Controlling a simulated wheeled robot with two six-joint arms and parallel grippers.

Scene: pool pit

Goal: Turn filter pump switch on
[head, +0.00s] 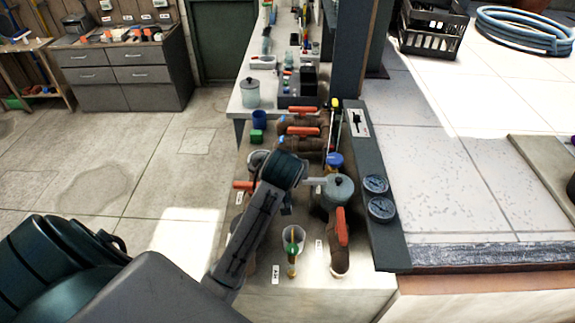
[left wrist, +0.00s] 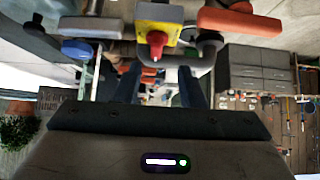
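A yellow switch box with a red knob (left wrist: 157,37) shows at the top middle of the left wrist view. I take it for the pump switch; in the head view I cannot make it out, and my left arm covers part of the pipework there. My left gripper (left wrist: 159,82) has its two dark fingers apart, with nothing seen between them. The red knob is just beyond the fingertips, roughly centred between them; I see no clear contact. In the head view the left fingertips are hidden behind my wrist. My right gripper is in neither view.
Brown pipes with orange valve handles (head: 303,131) crowd around my left wrist. A grey-lidded pot (head: 338,188) and an upright orange handle (head: 341,226) stand to its right. A panel with two gauges (head: 381,209) borders the pit. Open floor lies left.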

